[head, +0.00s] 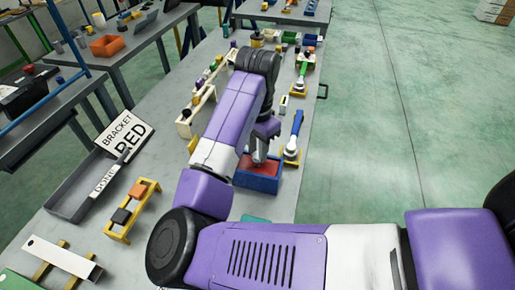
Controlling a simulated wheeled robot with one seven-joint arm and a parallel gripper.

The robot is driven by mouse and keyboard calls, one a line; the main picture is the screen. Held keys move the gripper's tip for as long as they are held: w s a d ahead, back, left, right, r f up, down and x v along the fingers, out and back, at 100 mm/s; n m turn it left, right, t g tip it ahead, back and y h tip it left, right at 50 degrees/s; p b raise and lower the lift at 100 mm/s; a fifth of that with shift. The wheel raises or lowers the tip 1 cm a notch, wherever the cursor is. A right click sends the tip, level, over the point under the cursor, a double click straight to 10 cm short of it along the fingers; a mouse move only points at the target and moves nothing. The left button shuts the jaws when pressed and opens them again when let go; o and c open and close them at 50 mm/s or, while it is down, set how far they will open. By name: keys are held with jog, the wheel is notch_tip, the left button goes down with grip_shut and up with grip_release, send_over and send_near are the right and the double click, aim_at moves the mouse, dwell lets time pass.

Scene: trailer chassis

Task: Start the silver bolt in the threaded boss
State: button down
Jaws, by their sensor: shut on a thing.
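My gripper (259,156) points down over a blue block or tray with a red top (261,176) near the middle of the bench. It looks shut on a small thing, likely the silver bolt. The bolt itself is too small and too covered by the fingers to make out. I cannot pick out the threaded boss, and I cannot tell whether the fingertips or what they hold touch the red top.
A blue-handled tool (296,130) stands just right of the block and a green-handled one (304,67) farther back. White racks (196,112) stand left of my arm. A yellow stand (131,222) and a grey labelled tray (72,205) are at left. The bench's right edge is close.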

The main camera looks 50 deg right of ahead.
jog(key=shift+f+b, duration=0.6)
jog(key=shift+f, duration=0.4)
jog(key=c, duration=1.1)
grip_release()
jog(key=shift+r, duration=0.15)
jog(key=shift+r+p, duration=3.25)
jog(key=shift+r, duration=0.2)
